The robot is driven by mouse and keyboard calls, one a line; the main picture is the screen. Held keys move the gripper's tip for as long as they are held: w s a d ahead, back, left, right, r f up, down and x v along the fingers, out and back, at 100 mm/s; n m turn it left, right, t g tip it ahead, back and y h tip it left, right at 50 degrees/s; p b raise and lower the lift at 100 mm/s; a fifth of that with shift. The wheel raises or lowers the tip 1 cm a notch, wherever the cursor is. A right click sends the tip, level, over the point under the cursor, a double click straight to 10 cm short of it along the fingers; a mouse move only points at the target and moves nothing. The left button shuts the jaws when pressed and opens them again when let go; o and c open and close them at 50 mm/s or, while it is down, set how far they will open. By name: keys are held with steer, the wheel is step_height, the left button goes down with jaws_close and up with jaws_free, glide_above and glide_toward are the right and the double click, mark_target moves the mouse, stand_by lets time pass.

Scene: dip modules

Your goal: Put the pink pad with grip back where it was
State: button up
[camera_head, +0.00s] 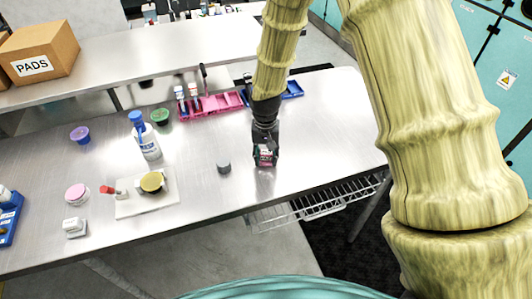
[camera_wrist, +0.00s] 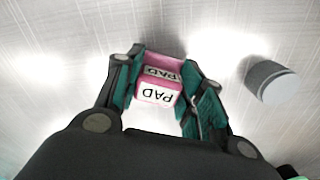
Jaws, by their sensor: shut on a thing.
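The pink pad (camera_wrist: 160,78) is a small pink block with white labels reading PAD. It sits between the two fingers of my gripper (camera_wrist: 158,88), which is shut on it. In the head view my gripper (camera_head: 265,150) points down over the right part of the steel table, with the pink pad (camera_head: 264,159) at its tips. I cannot tell whether the pad touches the table. The grip on the pad is not clear to see.
A grey cylinder (camera_head: 223,167) stands just left of my gripper; it also shows in the wrist view (camera_wrist: 272,82). A pink rack (camera_head: 215,104) and blue tray (camera_head: 291,89) lie behind. A white mat (camera_head: 130,207), a bottle (camera_head: 148,145) and several pots are on the left.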

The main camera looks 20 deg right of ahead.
mark_target(266, 154)
steer(key=shift+f, duration=0.25)
steer(key=o, duration=0.9)
steer(key=shift+r, duration=0.15)
step_height(266, 154, up, 12)
steer(key=b, duration=0.4)
